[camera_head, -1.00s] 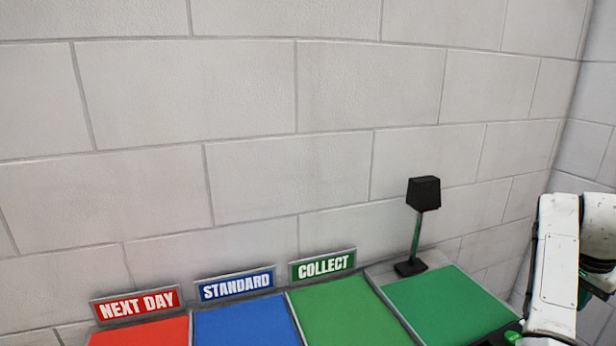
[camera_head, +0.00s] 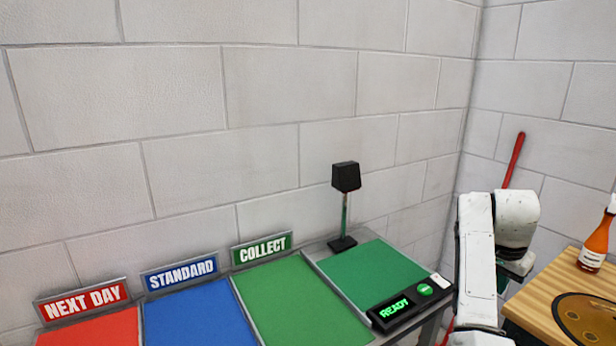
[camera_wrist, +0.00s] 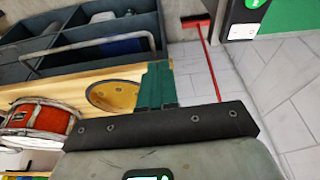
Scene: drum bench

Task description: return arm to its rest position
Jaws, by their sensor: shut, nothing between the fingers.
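My arm (camera_head: 482,255) is folded upright at the right of the head view, its white links in front of the gap between the green-topped bench and a wooden table. My gripper (camera_wrist: 157,70) shows in the wrist view with its green fingers together and nothing between them. It points over the wooden surface towards a dark divided bin.
A drum (camera_wrist: 40,117), a round tan disc (camera_wrist: 113,97), a dark bin (camera_wrist: 90,45) and a red broom (camera_wrist: 207,55) are near my gripper. The head view shows a bottle (camera_head: 597,240), a scanner stand (camera_head: 345,178) and a READY panel (camera_head: 395,310).

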